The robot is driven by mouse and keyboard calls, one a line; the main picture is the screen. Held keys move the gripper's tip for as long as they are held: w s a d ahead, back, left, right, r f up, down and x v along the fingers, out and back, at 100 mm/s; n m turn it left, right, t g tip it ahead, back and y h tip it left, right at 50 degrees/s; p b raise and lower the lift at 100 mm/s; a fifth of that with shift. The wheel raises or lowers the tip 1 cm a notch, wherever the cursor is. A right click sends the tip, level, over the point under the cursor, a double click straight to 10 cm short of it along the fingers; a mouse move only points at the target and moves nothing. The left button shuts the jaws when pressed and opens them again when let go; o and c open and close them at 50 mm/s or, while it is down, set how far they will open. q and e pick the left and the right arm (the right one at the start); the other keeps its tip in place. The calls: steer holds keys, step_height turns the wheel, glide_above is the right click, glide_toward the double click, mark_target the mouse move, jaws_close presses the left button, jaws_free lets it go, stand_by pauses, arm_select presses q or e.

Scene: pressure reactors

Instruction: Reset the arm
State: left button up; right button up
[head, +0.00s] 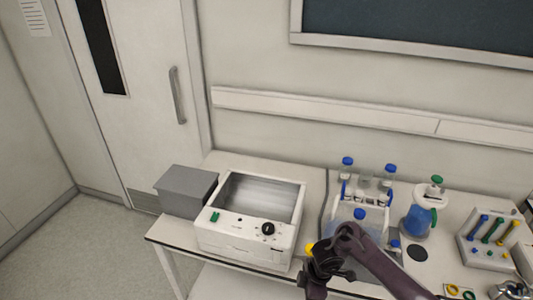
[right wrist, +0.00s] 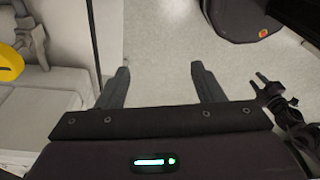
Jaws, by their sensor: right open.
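My right arm (head: 352,243) comes in from the lower right in the head view, bent over the front edge of the bench. Its jaws are not clear there. In the right wrist view my right gripper (right wrist: 160,88) is open, with its two dark fingers wide apart and nothing between them. Grey floor shows behind the fingers. A dark jointed part (right wrist: 277,98) at the right of that view looks like part of my other arm. The left gripper cannot be made out in the head view.
The bench holds a grey box (head: 187,190), a white bath (head: 245,240) with a black knob, a rack (head: 362,205) with blue-capped bottles, a flask of blue liquid (head: 417,218) and a tray of coloured pieces (head: 487,240). Floor (head: 95,245) left of the bench is clear.

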steer(key=s+a+f+m+t+y+b, duration=0.1)
steer(key=s+f+m+b, duration=0.35)
steer(key=f, duration=0.85)
steer(key=s+f+m+t+y+b, duration=0.15)
steer(key=s+f+m, duration=0.35)
steer(key=s+f, duration=0.6)
steer(key=s+d+f+m+h+b, duration=0.1)
steer(key=s+d+f+m, duration=0.1)
steer(key=s+d+f, duration=0.2)
steer(key=s+d+f+m+h+b, duration=0.2)
steer(key=s+d+f, duration=0.2)
steer(key=s+f, duration=0.4)
steer(key=s+d+f+m+g+h+b, duration=0.1)
steer(key=s+d+f, duration=0.3)
steer(key=s, duration=0.8)
step_height(320, 180, down, 2)
steer(key=shift+s+d+m+h+b, duration=0.25)
steer(key=shift+s+m+h+b, duration=0.1)
steer(key=shift+m+b, duration=0.1)
